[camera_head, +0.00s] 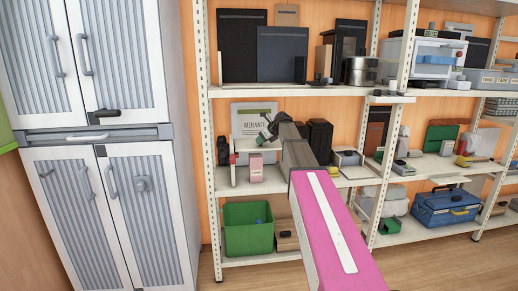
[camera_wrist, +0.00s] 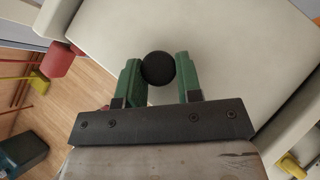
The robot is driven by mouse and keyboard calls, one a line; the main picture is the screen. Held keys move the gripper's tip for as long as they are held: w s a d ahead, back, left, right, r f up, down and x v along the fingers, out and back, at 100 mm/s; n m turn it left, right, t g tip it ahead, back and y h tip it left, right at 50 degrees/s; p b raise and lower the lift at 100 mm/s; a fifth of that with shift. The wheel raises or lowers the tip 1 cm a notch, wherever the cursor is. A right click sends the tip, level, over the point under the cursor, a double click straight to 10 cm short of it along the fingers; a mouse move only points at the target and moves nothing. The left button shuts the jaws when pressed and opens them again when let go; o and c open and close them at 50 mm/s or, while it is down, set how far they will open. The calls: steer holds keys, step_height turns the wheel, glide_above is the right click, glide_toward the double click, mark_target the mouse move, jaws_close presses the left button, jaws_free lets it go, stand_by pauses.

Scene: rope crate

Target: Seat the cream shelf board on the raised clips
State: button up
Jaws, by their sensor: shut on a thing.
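My gripper (camera_wrist: 159,78) has green fingers, which close on both sides of a black round knob (camera_wrist: 159,68) in the wrist view. A broad cream board-like surface (camera_wrist: 235,60) fills the view behind the knob. I cannot tell for sure that it is the cream shelf board or that the knob is fixed to it. In the head view my gripper (camera_head: 266,128) is at the left bay of the shelving, in front of the MERANTI sign (camera_head: 242,111), above a cream shelf (camera_head: 222,186). I cannot make out the raised clips.
A perforated cream post (camera_head: 203,130) stands left of my gripper. A green crate (camera_head: 235,238) sits on the bottom shelf. Grey cabinets (camera_head: 95,200) stand at left, and a blue bag (camera_head: 445,207) lies at right. A dark bin (camera_wrist: 22,155) stands on the wooden floor.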

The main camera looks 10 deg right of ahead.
steer(key=shift+f, duration=0.45)
stand_by(0.6)
steer(key=o, duration=1.1)
steer(key=v, duration=1)
steer(key=shift+s+d+r, duration=0.2)
steer(key=shift+s+r, duration=0.05)
steer(key=s+a+f+n+g+h, duration=0.2)
steer(key=s+f+n, duration=0.5)
steer(key=f, duration=0.5)
steer(key=s+a+f+n+g+h, duration=0.1)
steer(key=s+a+f+n, duration=0.3)
steer(key=s+f, duration=0.65)
steer(key=s+f+n+g+h, duration=0.1)
steer(key=s+f+n, duration=0.4)
steer(key=s, duration=0.2)
steer(key=s+f+n+g+h, duration=0.1)
steer(key=s+f+n, duration=0.4)
steer(key=s+f, duration=0.1)
steer(key=s+f+n+g+h, duration=0.1)
steer(key=s+f+n, duration=0.5)
steer(key=s, duration=0.2)
steer(key=shift+d+f+g+h, duration=0.1)
steer(key=shift+d+g+h, duration=0.1)
steer(key=shift+g+h, duration=0.1)
